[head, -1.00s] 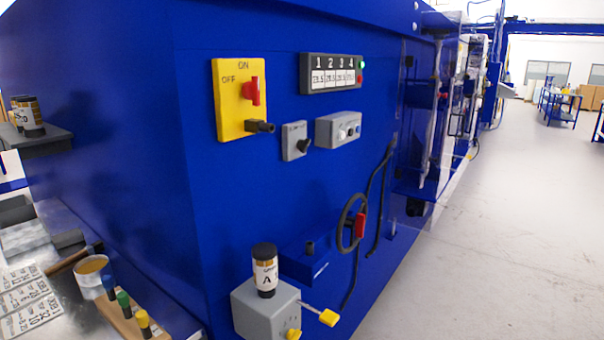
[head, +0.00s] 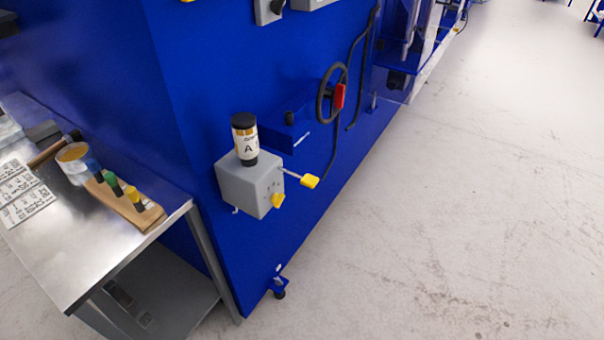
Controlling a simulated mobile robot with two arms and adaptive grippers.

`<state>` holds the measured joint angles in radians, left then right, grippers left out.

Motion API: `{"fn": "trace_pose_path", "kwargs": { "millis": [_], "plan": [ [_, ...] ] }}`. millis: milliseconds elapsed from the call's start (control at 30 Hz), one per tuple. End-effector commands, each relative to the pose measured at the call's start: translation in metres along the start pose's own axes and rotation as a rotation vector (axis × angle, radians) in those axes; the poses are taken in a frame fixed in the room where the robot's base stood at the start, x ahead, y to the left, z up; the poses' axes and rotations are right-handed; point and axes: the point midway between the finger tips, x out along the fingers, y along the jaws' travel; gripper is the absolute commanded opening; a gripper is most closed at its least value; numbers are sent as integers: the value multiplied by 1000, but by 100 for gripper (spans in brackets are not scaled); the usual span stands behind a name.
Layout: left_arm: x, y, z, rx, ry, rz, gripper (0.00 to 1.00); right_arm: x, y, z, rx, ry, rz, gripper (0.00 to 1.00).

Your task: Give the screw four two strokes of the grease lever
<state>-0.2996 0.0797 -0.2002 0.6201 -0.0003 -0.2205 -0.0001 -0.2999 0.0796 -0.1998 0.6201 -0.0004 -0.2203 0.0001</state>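A grey grease box (head: 246,190) is mounted low on the blue machine's side panel in the head view. A cartridge (head: 244,139) with a black cap and a label marked "A" stands upright on top of it. A lever with a yellow grip (head: 309,181) sticks out to the right of the box. A yellow selector knob (head: 277,201) is on the box's front; its setting is too small to read. Neither of my grippers is in view.
A steel table (head: 75,240) at left holds printed cards (head: 22,187), a tin (head: 72,160) and a wooden rack (head: 140,217) with coloured-top pieces. A black handwheel (head: 323,96) with a red part is right of the box. The floor (head: 440,230) at right is clear.

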Motion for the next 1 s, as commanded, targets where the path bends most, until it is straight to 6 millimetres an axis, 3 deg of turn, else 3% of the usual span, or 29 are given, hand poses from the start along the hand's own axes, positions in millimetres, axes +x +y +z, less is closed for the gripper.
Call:
{"fn": "trace_pose_path", "kwargs": {
  "millis": [133,300,1000],
  "plan": [
    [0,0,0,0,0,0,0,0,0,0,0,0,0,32],
    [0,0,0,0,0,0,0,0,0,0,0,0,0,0],
    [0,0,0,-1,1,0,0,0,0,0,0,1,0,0]
  ]
}}
